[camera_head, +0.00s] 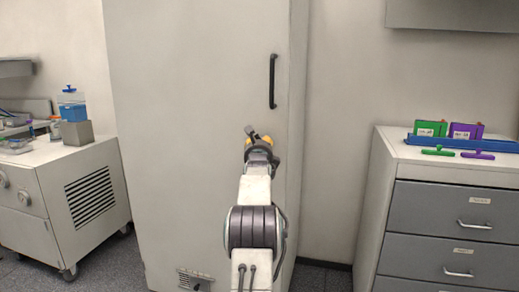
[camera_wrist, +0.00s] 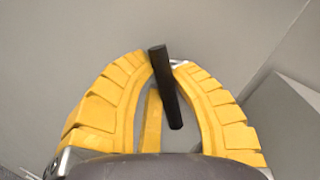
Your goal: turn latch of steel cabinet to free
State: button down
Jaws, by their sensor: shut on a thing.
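The steel cabinet (camera_head: 185,130) is tall and pale grey, with its front facing me. The latch is a black bar; in the wrist view (camera_wrist: 166,85) it slants from upper left to lower right between the yellow fingers. My gripper (camera_head: 259,140) is at the cabinet front, below the long handle. In the wrist view my gripper (camera_wrist: 168,66) has its two ribbed yellow fingers closed in around the latch, one on each side. The latch's mount is mostly hidden by the fingers. In the head view the latch is too small to read its angle well.
A black vertical handle (camera_head: 272,81) is on the cabinet door above my gripper. A grey drawer unit (camera_head: 450,228) stands at right with green and purple items on top. A wheeled white unit (camera_head: 62,200) stands at left. Some bare floor shows between them and the cabinet.

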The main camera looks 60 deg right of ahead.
jog(key=shift+s+m+h+b, duration=0.1)
jog(key=shift+m+h+b, duration=0.2)
jog(key=shift+m+b, duration=0.7)
jog(key=shift+m+p, duration=0.3)
jog(key=shift+p, duration=0.05)
jog(key=c, duration=1)
grip_release()
jog(key=shift+v, duration=5.95)
jog(key=shift+o, duration=0.2)
jog(key=shift+s+f, duration=0.1)
